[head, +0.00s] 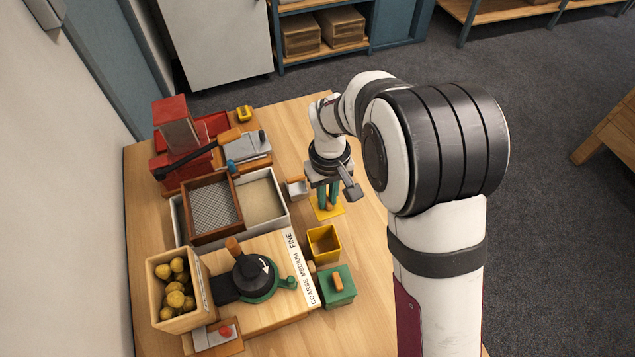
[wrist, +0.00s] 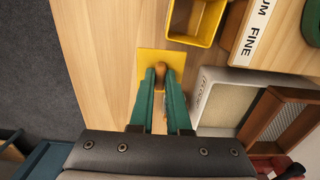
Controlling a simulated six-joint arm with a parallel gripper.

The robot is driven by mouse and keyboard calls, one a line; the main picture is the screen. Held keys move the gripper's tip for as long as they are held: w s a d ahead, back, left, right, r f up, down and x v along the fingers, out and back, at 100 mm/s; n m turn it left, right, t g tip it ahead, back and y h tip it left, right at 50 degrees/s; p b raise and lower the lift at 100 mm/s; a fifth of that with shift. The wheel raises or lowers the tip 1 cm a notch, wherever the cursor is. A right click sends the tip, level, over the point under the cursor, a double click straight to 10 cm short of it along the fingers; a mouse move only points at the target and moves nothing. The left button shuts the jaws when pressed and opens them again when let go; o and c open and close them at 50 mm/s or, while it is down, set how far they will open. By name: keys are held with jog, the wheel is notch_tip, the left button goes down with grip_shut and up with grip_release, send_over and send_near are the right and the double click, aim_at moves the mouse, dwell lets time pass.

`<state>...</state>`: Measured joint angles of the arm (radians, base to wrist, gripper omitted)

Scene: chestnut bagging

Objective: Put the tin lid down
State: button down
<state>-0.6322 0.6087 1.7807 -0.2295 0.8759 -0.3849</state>
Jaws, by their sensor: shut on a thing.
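The yellow tin lid (head: 325,213) is a flat square with a round wooden knob. It is at the table's right side, behind the open yellow tin (head: 323,243), and apart from it. My gripper (head: 328,203) points down with its green fingers shut on the knob. In the wrist view the fingers (wrist: 161,73) close on both sides of the knob, and the lid (wrist: 148,58) lies flat over the wood. I cannot tell whether the lid touches the table or hangs just above it. The yellow tin also shows in the wrist view (wrist: 197,20), empty.
A green tin with a lid (head: 337,287) stands in front of the yellow tin. A labelled grinder board (head: 304,268), a sieve tray (head: 213,207) and a white bin (head: 281,209) stand left. A small scoop (head: 297,187) is close to my gripper. Bare wood lies right of the lid.

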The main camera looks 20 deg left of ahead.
aim_at(311, 202)
jog(key=a, duration=0.1)
jog(key=a+f, duration=0.2)
jog(key=shift+s+a+f, duration=0.1)
jog(key=shift+s+a, duration=0.15)
jog(key=shift+s, duration=0.05)
jog(key=shift+a+f, duration=0.15)
jog(key=shift+f, duration=0.95)
jog(key=shift+a+f, duration=0.1)
jog(key=shift+f, duration=0.95)
jog(key=shift+f, duration=0.1)
jog(key=c, duration=0.9)
grip_release()
